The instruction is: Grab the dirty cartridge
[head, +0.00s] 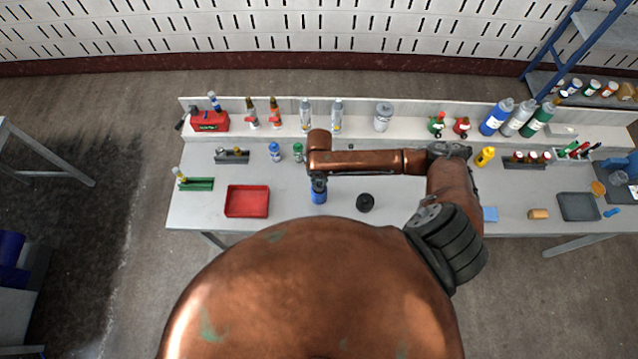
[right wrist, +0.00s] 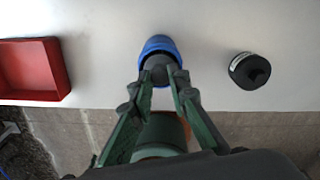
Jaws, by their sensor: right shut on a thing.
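My right gripper (head: 319,184) points down at the front middle of the workbench, with its arm reaching in from the right. It is shut on a blue cartridge (head: 319,197). In the right wrist view the two green fingers (right wrist: 165,82) sit at the dark middle part of the blue cartridge (right wrist: 158,46), hiding some of it. I cannot tell from these frames whether its surface is dirty, or whether it touches the bench. My left gripper is not in view.
A black round part (head: 365,202) stands right of the held cartridge. A red tray (head: 247,201) lies to its left. Blue (head: 275,152) and green (head: 297,153) small bottles stand behind. Several bottles line the back shelf.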

